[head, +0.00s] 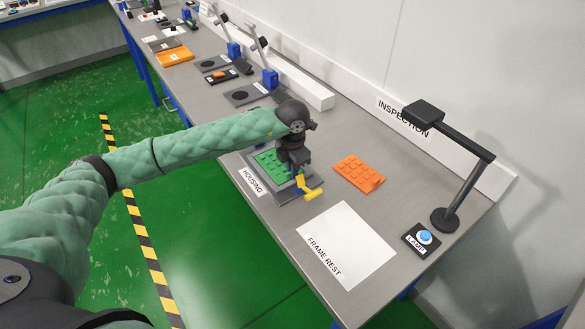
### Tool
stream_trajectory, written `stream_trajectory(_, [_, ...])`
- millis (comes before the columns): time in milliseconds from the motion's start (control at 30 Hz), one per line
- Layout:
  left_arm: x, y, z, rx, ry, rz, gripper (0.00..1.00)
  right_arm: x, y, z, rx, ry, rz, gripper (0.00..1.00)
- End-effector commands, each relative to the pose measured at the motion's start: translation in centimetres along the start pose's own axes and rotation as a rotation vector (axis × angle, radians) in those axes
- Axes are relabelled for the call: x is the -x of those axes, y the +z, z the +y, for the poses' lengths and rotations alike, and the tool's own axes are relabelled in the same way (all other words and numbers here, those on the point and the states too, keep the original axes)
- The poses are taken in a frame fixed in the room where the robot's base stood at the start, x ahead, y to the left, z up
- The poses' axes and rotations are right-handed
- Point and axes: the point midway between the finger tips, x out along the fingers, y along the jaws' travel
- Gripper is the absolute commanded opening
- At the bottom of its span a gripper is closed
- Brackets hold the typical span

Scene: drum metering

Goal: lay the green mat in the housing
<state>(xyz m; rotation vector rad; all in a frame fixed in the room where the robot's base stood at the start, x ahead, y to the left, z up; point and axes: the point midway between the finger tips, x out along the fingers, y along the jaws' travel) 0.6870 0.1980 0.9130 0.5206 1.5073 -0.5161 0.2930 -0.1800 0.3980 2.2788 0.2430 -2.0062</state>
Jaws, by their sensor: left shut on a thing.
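The green mat (268,161), with raised bumps, is over the grey housing (291,198) near the table's front edge. My left gripper (296,171) points down above the housing and is shut on the green mat at its right part. The gripper hides part of the mat, and I cannot tell whether the mat lies flat on the housing floor or is slightly above it. A yellow piece (311,193) with a blue part sits at the housing's right side, beside the gripper. My right gripper is not in view.
An orange studded plate (359,173) lies to the right of the housing. A white FRAME REST sheet (346,245) is bare. A lamp (459,190) and a blue button (425,237) stand at the right. Other stations line the table farther back.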

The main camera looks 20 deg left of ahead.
Motion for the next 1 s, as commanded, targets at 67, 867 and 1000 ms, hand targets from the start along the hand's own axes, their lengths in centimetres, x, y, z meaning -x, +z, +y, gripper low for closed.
stream_trajectory(67, [-0.1, 0.0, 0.0, 0.000, 0.000, 0.000, 0.00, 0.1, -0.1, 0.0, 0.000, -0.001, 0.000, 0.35])
stream_trajectory(867, [0.0, 0.0, 0.0, 0.000, 0.000, 0.000, 0.30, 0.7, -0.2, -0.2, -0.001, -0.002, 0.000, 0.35])
stream_trajectory(1000, [0.4, 0.1, 0.0, 0.000, 0.001, -0.001, 0.30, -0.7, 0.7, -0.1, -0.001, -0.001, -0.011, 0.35])
